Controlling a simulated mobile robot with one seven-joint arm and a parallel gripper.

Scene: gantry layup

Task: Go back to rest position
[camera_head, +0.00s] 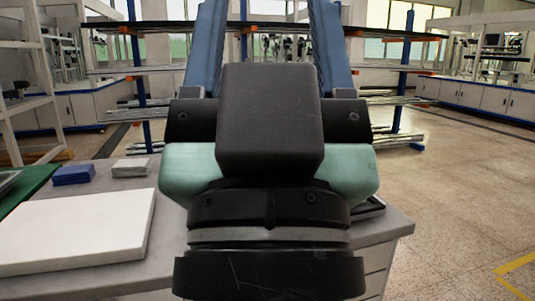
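My gripper (268,30) fills the middle of the head view, seen from behind. Its two blue fingers stand wide apart and run up to the top edge of the picture. No object shows between them. A dark block, pale green housing and black rings of my own arm are in front. They hide part of the table and the lower space between the fingers. The ends of the fingers are at or beyond the picture's top edge.
A grey worktable (171,202) lies below and left. It holds a white slab (80,230), a blue block (73,175), a pale block (131,167) and a green mat (28,184). Racks (150,70) stand behind. Open floor (470,190) lies right.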

